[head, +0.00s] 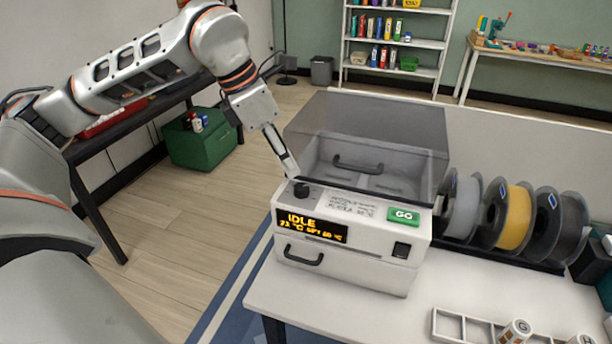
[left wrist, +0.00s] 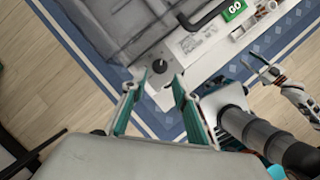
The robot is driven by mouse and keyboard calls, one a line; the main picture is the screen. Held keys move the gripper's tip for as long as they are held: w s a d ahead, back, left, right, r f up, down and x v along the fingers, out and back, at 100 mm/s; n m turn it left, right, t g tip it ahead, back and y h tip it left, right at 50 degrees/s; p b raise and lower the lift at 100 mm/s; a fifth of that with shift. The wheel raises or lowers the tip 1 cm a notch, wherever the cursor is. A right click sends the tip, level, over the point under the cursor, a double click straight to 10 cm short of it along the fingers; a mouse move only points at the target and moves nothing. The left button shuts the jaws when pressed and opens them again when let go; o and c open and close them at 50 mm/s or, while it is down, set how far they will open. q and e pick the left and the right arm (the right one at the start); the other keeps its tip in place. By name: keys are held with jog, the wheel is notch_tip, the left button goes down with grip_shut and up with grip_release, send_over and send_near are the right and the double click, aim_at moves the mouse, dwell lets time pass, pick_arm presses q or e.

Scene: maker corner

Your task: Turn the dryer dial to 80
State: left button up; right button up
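The dryer (head: 345,235) is a white box with a smoky see-through cover, standing on a white table. Its black round dial (head: 301,190) is at the top left of the front panel, above a display (head: 311,226) reading IDLE in orange; the smaller line is hard to read. My left gripper (head: 294,172) points down just above the dial. In the left wrist view my left gripper (left wrist: 155,80) has its two fingers apart, with the dial (left wrist: 160,66) just beyond and between the tips. Contact cannot be made out. My right gripper (left wrist: 244,72) shows there, apparently open and empty, away from the dial.
A green GO button (head: 404,216) and a black switch (head: 401,250) are on the dryer's right side. Filament spools (head: 515,218) stand right of it. A tray (head: 450,325) with labelled rolls is at the front right.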

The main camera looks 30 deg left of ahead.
aim_at(301, 187)
pick_arm(q)
jog(key=x, duration=0.6)
jog(key=shift+f+b, duration=0.2)
jog(key=shift+b, duration=0.15)
jog(key=shift+w+d+f, duration=0.1)
jog(key=shift+f, duration=0.3)
pick_arm(e)
jog(key=shift+w+f, duration=0.15)
